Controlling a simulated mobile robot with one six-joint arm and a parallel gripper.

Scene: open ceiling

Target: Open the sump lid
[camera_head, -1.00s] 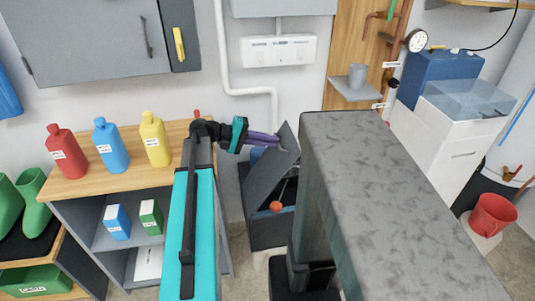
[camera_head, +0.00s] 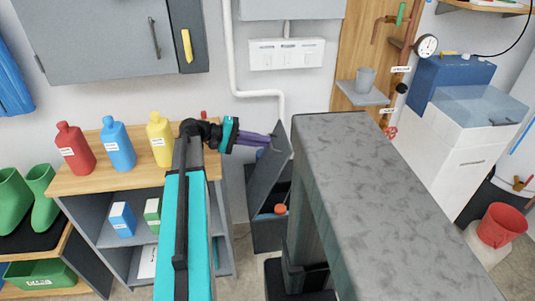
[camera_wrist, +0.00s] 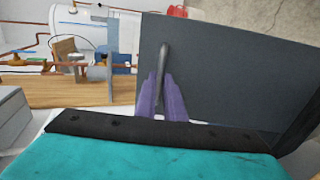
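The sump is a dark grey box (camera_head: 268,235) on the floor, with an orange-red ball-like part (camera_head: 280,209) visible inside. Its grey lid (camera_head: 268,172) stands raised at a steep tilt and also fills much of the wrist view (camera_wrist: 235,75). A thin grey handle (camera_wrist: 163,62) runs along the lid face. My gripper's purple fingers (camera_wrist: 162,100) are close together with the handle between them, and look shut on it. In the head view my gripper (camera_head: 268,140) reaches the lid's upper part from the left; its fingertips are partly hidden by the lid.
A wooden-topped shelf (camera_head: 88,165) with red, blue and yellow bottles stands left, close under my arm. A white pipe (camera_head: 282,108) runs down the wall behind the sump. A red bucket (camera_head: 500,225) stands far right. My own grey column hides the floor right of the sump.

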